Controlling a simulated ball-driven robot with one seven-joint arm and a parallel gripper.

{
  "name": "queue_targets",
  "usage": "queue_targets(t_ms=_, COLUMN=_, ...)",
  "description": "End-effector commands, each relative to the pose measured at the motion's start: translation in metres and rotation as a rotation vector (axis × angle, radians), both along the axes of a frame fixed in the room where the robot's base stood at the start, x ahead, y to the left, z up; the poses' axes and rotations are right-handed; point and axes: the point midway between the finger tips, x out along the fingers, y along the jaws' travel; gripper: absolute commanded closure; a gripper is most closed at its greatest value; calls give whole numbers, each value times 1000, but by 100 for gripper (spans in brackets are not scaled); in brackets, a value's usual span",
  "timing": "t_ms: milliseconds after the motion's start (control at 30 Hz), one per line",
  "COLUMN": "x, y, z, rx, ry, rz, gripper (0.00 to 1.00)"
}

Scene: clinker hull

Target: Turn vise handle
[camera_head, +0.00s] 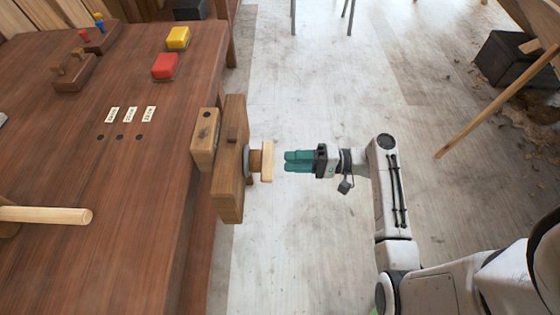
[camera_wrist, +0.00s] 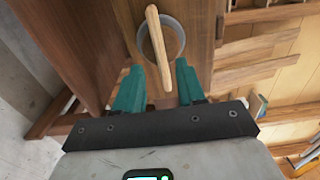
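The wooden vise (camera_head: 231,160) is mounted on the right edge of the workbench. Its handle (camera_head: 267,161) is a pale wooden bar on a round hub, facing my gripper. My gripper (camera_head: 287,161) has teal fingers pointing left at the handle, with a small gap between the fingertips and the bar. In the wrist view the handle (camera_wrist: 157,45) runs nearly upright, slightly tilted, across a grey ring (camera_wrist: 178,40). Its lower end appears between my gripper's two spread fingers (camera_wrist: 159,66). The gripper is open and holds nothing.
The brown workbench (camera_head: 110,190) fills the left. On it are a yellow block (camera_head: 178,38), a red block (camera_head: 165,66), small wooden holders (camera_head: 75,72) and a wooden rod (camera_head: 45,215). The pale floor (camera_head: 310,80) around my gripper is clear. A dark box (camera_head: 505,57) stands far right.

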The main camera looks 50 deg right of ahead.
Motion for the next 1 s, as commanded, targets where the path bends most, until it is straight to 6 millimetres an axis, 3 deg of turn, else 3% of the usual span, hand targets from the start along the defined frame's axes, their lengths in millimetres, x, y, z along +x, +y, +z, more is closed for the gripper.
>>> queue_targets(t_ms=200, x=-30, y=-25, z=0, rx=0, ry=-1, rz=-3, gripper=61)
queue_targets(t_ms=400, x=-43, y=-34, z=0, rx=1, ry=-1, rz=-1, gripper=61)
queue_targets(t_ms=1000, x=-45, y=-35, z=0, rx=1, ry=-1, rz=0, gripper=61)
